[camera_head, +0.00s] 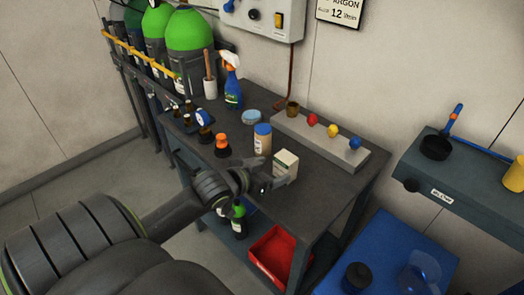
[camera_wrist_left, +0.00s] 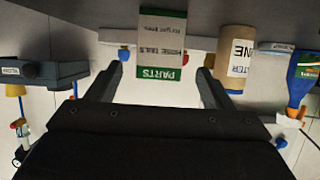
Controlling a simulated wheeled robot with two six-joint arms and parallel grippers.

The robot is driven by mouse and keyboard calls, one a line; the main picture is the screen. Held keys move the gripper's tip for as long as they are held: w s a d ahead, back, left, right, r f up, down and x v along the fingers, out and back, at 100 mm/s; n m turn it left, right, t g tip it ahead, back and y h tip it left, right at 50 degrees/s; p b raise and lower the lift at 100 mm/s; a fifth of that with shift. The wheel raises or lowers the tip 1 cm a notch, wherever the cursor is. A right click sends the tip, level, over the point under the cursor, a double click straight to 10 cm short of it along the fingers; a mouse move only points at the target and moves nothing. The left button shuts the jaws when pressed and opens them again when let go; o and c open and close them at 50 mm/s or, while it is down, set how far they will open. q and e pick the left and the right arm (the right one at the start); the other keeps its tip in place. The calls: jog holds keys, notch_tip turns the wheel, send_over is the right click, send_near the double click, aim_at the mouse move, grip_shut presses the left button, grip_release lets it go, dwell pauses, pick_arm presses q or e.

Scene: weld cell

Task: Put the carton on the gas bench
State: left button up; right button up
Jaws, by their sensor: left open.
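The carton (camera_head: 285,164) is a small white box with a green band, standing on the dark gas bench (camera_head: 230,166) near its front edge. In the left wrist view, which is upside down, the carton (camera_wrist_left: 162,42) shows its label and green end ahead, between the finger directions. My left gripper (camera_head: 262,186) is open at the bench's front edge, just in front of the carton. In the left wrist view my left gripper (camera_wrist_left: 162,75) has a finger to each side, with gaps to the carton. My right gripper is not in view.
A blue-capped jar (camera_head: 262,140) stands close behind the carton, with an orange-capped bottle (camera_head: 222,146) to its left. A grey block with coloured knobs (camera_head: 345,154) lies behind. A spray bottle (camera_head: 232,88) stands further back. A red bin (camera_head: 270,256) is below.

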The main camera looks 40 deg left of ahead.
pick_arm(q)
jog(key=shift+v, duration=1.65)
